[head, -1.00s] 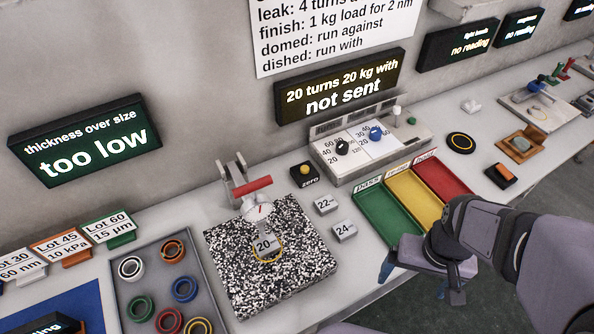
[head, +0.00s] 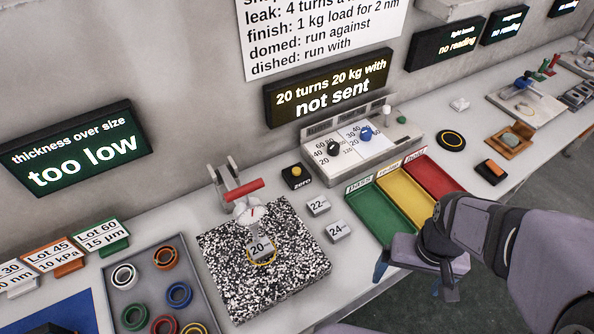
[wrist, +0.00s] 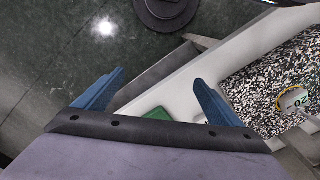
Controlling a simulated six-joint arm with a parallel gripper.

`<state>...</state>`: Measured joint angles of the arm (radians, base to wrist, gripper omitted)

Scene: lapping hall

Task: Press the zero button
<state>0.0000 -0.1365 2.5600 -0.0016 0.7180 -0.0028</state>
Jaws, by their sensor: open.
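The zero button is a small black box (head: 297,178) with a yellow cap (head: 296,170), labelled "zero". It stands on the bench behind the granite plate, right of the dial gauge (head: 248,213). My gripper (head: 411,278) is at the front edge of the bench by the green tray, well to the right of and nearer than the button. In the wrist view my gripper (wrist: 158,95) has its two blue fingers wide apart with nothing between them. The wrist view does not show the button.
A speckled granite plate (head: 222,250) carries the gauge and a block marked 20. Blocks marked 22 (head: 318,205) and 24 (head: 338,231) lie between plate and green tray (head: 366,212). A control box (head: 340,160) stands behind. A ring tray (head: 115,290) is at left.

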